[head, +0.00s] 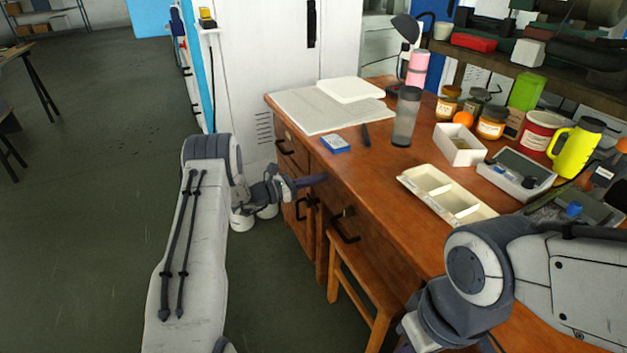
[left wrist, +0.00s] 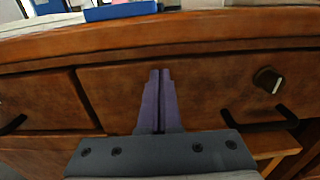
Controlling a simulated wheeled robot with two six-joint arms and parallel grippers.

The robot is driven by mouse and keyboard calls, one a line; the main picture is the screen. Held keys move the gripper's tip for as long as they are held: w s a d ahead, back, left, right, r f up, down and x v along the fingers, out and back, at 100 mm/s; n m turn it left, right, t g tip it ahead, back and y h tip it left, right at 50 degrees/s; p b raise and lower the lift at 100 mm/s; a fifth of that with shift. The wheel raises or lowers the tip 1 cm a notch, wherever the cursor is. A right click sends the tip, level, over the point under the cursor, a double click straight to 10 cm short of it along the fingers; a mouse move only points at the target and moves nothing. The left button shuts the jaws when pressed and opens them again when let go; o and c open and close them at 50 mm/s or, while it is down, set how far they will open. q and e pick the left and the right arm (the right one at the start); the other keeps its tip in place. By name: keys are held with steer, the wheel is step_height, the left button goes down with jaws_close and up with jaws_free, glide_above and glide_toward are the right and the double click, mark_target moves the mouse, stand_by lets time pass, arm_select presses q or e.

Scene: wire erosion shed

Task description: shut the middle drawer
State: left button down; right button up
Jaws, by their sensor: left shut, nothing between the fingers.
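The desk's wide middle drawer (head: 375,247) has a brown wooden front with a dark handle (head: 345,232). In the left wrist view the drawer front (left wrist: 215,88) spans the middle, with its handle (left wrist: 258,121) at the right. It looks about flush with the desk; I cannot tell whether a small gap is left. My left gripper (head: 318,180) is shut and empty at the desk's front, below the top edge. In the left wrist view its fingertips (left wrist: 160,73) point at the left part of this drawer front; contact is unclear. My right gripper is out of view.
A drawer column (head: 292,160) with dark handles stands left of the middle drawer. A wooden stool (head: 358,285) is beneath the desk. A blue box (head: 336,144), a grey tumbler (head: 406,118) and an empty compartment tray (head: 440,192) are on top.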

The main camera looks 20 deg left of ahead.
arm_select(q)
steer(key=shift+w+d+r, duration=0.1)
steer(key=shift+w+r, duration=0.05)
steer(key=shift+w, duration=0.05)
steer(key=p+v, duration=0.1)
steer(key=v, duration=1.3)
steer(key=s+d+r+m+g, duration=0.2)
steer(key=s+d+m+g, duration=0.2)
steer(key=d, duration=0.5)
steer(key=s+d+r+m+g, duration=0.3)
steer(key=s+d+m+g, duration=0.15)
steer(key=d, duration=0.35)
steer(key=s+d+r+m+g, duration=0.25)
steer(key=d+m+g, duration=0.25)
steer(key=d, duration=0.4)
steer(key=s+d+r+m+g+y, duration=0.1)
steer(key=s+d+m+g+y, duration=0.2)
steer(key=s, duration=0.5)
steer(key=s+d+r+m+y, duration=0.1)
steer(key=s+d+m+y, duration=0.25)
steer(key=s+m, duration=0.3)
steer(key=s+a+r+m+t+y, duration=0.1)
steer(key=s+a+m+t+y, duration=0.35)
steer(key=s+m, duration=0.7)
step_height(320, 180, up, 23)
steer(key=p, duration=2.2)
steer(key=shift+s+g+y+p, duration=0.2)
steer(key=shift+g+y+p, duration=0.1)
steer(key=shift+g+y, duration=0.1)
